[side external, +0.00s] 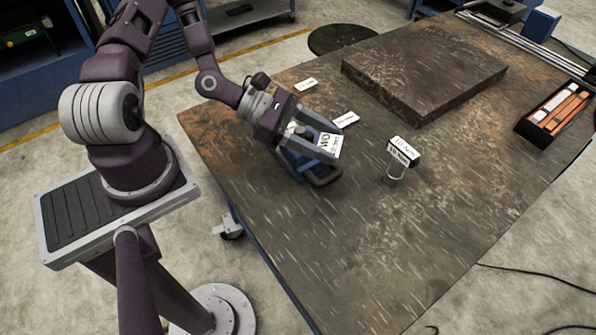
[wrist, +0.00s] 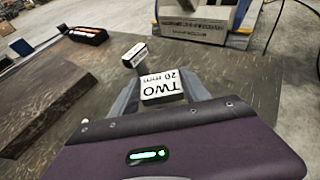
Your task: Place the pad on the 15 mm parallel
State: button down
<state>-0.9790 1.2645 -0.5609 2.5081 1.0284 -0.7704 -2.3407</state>
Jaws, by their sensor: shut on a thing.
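My gripper (side external: 315,150) is shut on a block labelled "TWO 20 mm" (wrist: 162,84). The block's white label (side external: 328,145) also shows in the side view. The fingers flank the block in the wrist view. I cannot tell which thing is the pad.
A thick dark plate (side external: 425,70) lies at the back of the worn table (side external: 340,255). Two small white labels (side external: 306,84) (side external: 346,119) lie behind my gripper. A black tray with orange and white bars (side external: 558,108) is at the right. The front of the table is clear.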

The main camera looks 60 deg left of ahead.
aim_at(294, 215)
jog(key=s+d+f+m+g+h, duration=0.2)
jog(key=s+d+m+g, duration=0.1)
jog(key=s, duration=0.6)
jog(key=shift+m, duration=0.3)
notch_tip(294, 215, down, 10)
jog(key=shift+s+f, duration=0.15)
jog(key=c, duration=0.5)
grip_release()
jog(key=shift+f, duration=0.1)
jog(key=shift+a+r, duration=0.2)
jog(key=shift+a, duration=0.1)
jog(key=v, duration=1)
jog(key=shift+a, duration=0.3)
jog(key=shift+o, duration=0.3)
jog(key=shift+s+a+r, duration=0.25)
jog(key=shift+a, duration=0.15)
